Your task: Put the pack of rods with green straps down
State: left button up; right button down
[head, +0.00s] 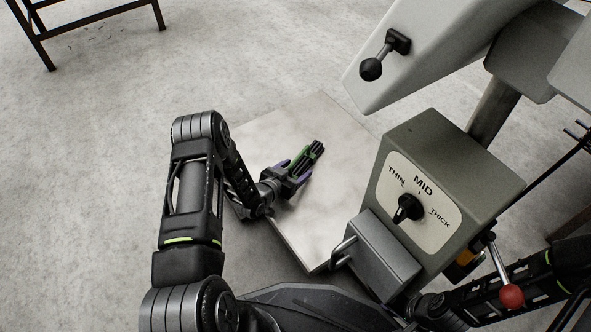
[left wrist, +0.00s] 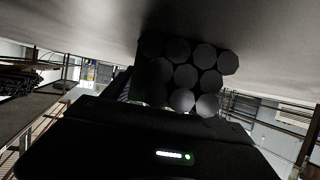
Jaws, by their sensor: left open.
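The pack of dark rods with green straps (head: 316,149) lies at a slant on the pale metal table top (head: 335,115). My left gripper (head: 291,171) is at the near end of the pack, its purple-tinted fingers open on either side of it. In the left wrist view, the round ends of several bundled rods (left wrist: 188,72) show close up against the grey surface. The gripper's fingertips are dark there, and any contact with the rods is hard to see. My right arm shows at the lower right of the head view, but its fingers do not show.
A grey machine with a THIN, MID, THICK dial (head: 408,208) stands right of the table top. A red-knobbed lever (head: 511,296) and a black-knobbed handle (head: 372,69) stick out. A dark metal frame (head: 98,14) stands at the upper left. The table top around the pack is clear.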

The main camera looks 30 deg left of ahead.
pick_arm(q)
jog(key=shift+r, duration=0.1)
jog(key=shift+s+r, duration=0.15)
jog(key=shift+r, duration=0.05)
jog(key=p+v, duration=0.5)
jog(key=v, duration=0.6)
jog(key=shift+s+r, duration=0.1)
jog(key=shift+s, duration=0.25)
dwell(1.2)
